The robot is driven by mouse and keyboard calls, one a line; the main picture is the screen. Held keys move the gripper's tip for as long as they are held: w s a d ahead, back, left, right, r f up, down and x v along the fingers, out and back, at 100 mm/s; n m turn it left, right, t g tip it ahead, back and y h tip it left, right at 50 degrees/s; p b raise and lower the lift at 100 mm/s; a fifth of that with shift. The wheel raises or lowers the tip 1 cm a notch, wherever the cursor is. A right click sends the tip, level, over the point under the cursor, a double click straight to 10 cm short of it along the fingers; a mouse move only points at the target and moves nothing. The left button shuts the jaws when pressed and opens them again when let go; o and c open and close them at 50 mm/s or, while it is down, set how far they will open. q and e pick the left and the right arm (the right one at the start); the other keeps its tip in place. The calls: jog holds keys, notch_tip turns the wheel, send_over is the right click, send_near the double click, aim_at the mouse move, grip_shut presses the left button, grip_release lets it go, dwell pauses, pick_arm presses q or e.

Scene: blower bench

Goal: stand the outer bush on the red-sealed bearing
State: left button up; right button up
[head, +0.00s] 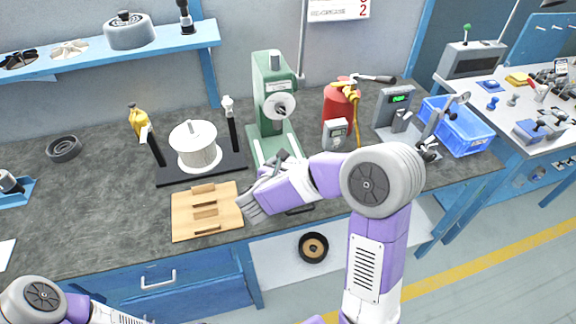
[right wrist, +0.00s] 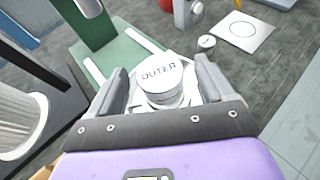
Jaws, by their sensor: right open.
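The outer bush (right wrist: 160,74), a pale round piece marked OUTER, shows in the right wrist view between the two fingers of my right gripper (right wrist: 163,84). The fingers are open, one on each side of it. A second pale edge shows just below its top, and I cannot tell what it stands on. In the head view my right gripper (head: 262,185) is low over the bench in front of the green press and hides the bush. I cannot make out the red-sealed bearing. My left gripper is out of view; only part of that arm shows at lower left.
The green press (head: 272,85) stands behind my right gripper. A wooden block board (head: 180,222) lies to its left, near a pale drum (head: 195,152) on a black stand. A small pale piece (right wrist: 207,43) and a white plate (right wrist: 262,28) lie beyond.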

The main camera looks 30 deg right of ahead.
jog(key=p+v, duration=0.1)
jog(key=v, duration=1.1)
jog(key=shift+r, duration=0.1)
